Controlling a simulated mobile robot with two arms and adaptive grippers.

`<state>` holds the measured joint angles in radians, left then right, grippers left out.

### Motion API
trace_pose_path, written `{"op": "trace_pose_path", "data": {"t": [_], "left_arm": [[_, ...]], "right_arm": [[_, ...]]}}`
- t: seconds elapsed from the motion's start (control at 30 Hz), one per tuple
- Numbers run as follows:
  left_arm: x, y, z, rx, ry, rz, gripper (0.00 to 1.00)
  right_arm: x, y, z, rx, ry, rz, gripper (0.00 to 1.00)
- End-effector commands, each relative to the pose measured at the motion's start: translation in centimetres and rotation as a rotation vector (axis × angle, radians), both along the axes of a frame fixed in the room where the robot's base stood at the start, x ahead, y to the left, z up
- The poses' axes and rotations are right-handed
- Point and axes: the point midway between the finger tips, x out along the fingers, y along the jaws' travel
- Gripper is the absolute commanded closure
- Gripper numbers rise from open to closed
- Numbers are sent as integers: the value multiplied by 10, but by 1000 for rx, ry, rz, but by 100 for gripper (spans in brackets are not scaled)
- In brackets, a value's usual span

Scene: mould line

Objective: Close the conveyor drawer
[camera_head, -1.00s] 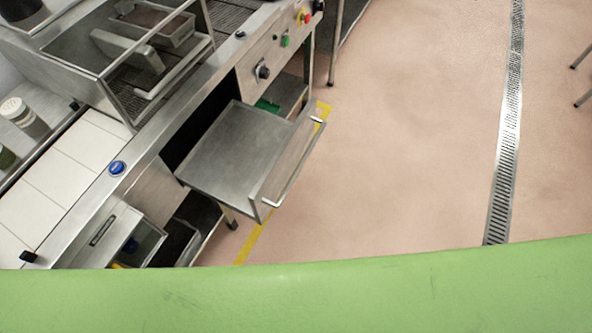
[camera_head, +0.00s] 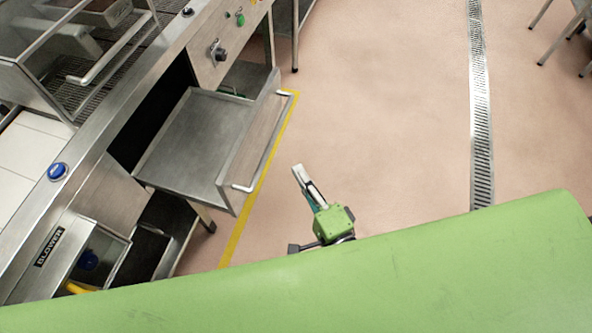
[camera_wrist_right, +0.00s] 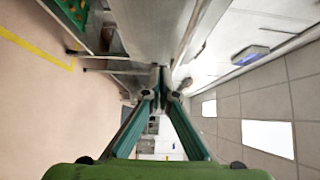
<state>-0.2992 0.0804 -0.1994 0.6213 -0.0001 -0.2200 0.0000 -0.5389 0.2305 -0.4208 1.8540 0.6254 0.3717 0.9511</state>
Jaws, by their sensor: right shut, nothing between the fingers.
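The conveyor drawer (camera_head: 190,140) is a grey metal tray pulled out from the front of the steel machine in the head view. Its front panel has a bar handle (camera_head: 262,141) facing the floor side. My right gripper (camera_head: 299,171) is to the right of the drawer front, over the floor, apart from the handle. Its fingers are together and hold nothing. In the right wrist view the fingers (camera_wrist_right: 161,82) meet at the middle, with a grey metal surface beyond them. My left gripper does not show.
The machine has a control knob (camera_head: 218,51) and a green button (camera_head: 240,19) above the drawer. A blower box (camera_head: 75,255) stands at the lower left. A yellow line (camera_head: 262,178) runs along the floor below the drawer. The floor right of it is clear up to a drain grate (camera_head: 481,140).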

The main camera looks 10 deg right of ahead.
Motion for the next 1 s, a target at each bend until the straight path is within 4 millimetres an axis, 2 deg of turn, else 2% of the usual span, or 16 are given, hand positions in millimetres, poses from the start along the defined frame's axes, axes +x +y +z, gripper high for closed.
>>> {"op": "trace_pose_path", "data": {"t": [0.2,0.37,0.6,1.0], "left_arm": [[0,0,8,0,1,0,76],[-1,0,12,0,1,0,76],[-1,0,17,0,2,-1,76],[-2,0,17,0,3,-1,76]], "right_arm": [[48,13,3,-1,-3,-2,100],[77,23,2,-2,-1,0,100],[90,49,1,-4,0,0,100],[92,54,-1,-5,1,0,100]]}}
